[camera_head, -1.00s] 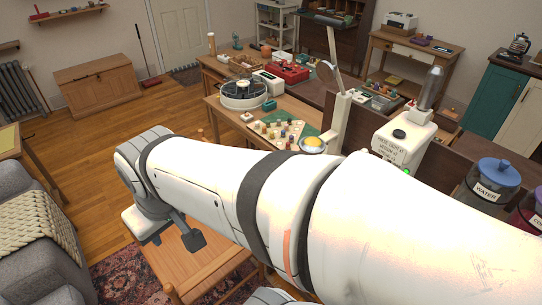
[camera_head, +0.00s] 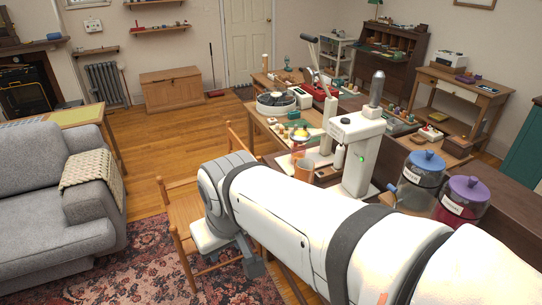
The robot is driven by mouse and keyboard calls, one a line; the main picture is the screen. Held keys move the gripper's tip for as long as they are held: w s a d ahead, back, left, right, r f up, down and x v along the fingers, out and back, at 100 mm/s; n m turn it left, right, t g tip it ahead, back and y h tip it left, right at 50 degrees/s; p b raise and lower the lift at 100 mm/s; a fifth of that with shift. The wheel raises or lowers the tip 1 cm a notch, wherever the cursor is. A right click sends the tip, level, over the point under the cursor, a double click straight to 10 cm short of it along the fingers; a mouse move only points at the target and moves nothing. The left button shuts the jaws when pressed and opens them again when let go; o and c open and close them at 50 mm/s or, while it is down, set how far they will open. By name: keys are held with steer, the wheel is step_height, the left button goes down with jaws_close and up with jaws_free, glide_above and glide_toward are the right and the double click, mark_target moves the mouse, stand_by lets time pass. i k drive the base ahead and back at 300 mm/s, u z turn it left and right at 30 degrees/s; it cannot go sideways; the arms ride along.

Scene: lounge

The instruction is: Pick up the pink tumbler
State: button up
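I cannot make out a pink tumbler for certain in this view. A small reddish glass-like thing with a yellow top (camera_head: 299,142) stands on the worktable, partly hidden and too small to identify. An orange-brown mug (camera_head: 303,171) stands just in front of it. My arm reaches in from the lower right, and the dark end of my gripper (camera_head: 253,264) shows below the wrist, over the wooden chair and rug. It is well apart from the mug and the table things. Its fingers are not clear enough to show open or shut.
A white machine (camera_head: 358,150) with a green light stands on the counter. Beside it are jars with a blue lid (camera_head: 428,161) and a purple lid (camera_head: 469,187). A wooden chair (camera_head: 184,212) is close to my gripper. A grey sofa (camera_head: 50,215) stands left; floor between is partly clear.

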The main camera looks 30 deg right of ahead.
mark_target(296, 150)
steer(key=z, duration=0.45)
steer(key=i, duration=0.95)
steer(key=u, duration=0.05)
